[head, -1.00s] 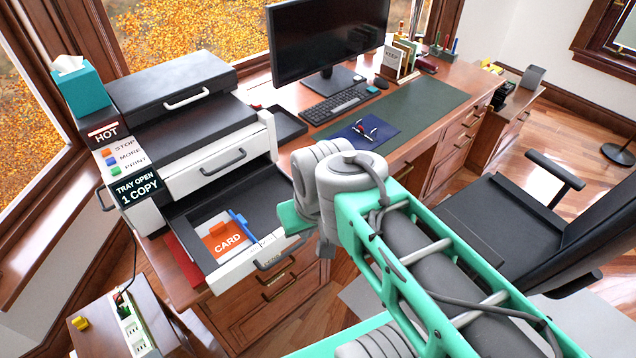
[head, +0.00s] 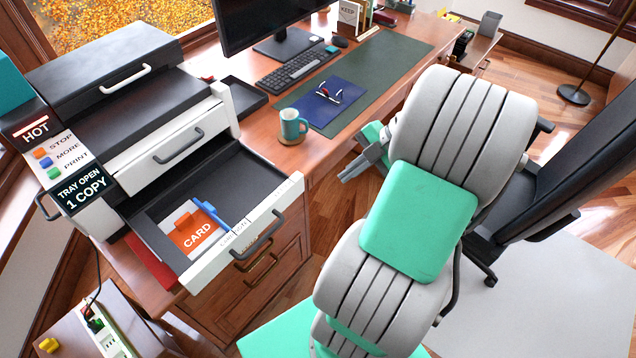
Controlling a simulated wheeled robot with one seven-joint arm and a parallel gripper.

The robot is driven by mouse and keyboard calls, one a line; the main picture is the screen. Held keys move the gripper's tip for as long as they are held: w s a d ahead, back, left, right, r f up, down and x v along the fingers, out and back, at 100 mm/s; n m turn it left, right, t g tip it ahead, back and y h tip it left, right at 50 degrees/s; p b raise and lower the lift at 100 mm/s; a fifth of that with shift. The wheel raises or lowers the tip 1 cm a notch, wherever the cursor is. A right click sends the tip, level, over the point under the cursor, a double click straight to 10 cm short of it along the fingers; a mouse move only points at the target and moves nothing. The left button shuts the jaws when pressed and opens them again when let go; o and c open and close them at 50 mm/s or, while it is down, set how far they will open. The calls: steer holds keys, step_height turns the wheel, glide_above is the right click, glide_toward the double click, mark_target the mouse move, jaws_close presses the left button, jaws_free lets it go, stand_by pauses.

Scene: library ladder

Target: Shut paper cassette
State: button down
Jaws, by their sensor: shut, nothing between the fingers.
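The paper cassette (head: 249,237) is a dark tray with a white front and a grey handle. It is pulled out of the printer (head: 150,135) at the lower level. The printer's small screen (head: 79,195) reads TRAY OPEN 1 COPY. My gripper (head: 352,172) is shut and empty, to the right of the cassette front and apart from it, beyond the desk's front edge.
A teal mug (head: 291,127) stands near the desk edge beside a blue folder (head: 328,101) with glasses on it. A black chair (head: 560,185) stands at the right. A small cabinet (head: 110,325) with a power strip is at lower left.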

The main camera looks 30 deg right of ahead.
steer(key=w+a+f, duration=0.2)
steer(key=w+a+f+p, duration=0.1)
steer(key=w+a+f, duration=0.1)
steer(key=f, duration=0.1)
steer(key=w+a+f+p, duration=0.1)
steer(key=w+a+f, duration=0.1)
steer(key=w, duration=0.1)
steer(key=shift+a+f, duration=0.15)
steer(key=shift+f, duration=0.2)
steer(key=shift+w, duration=0.1)
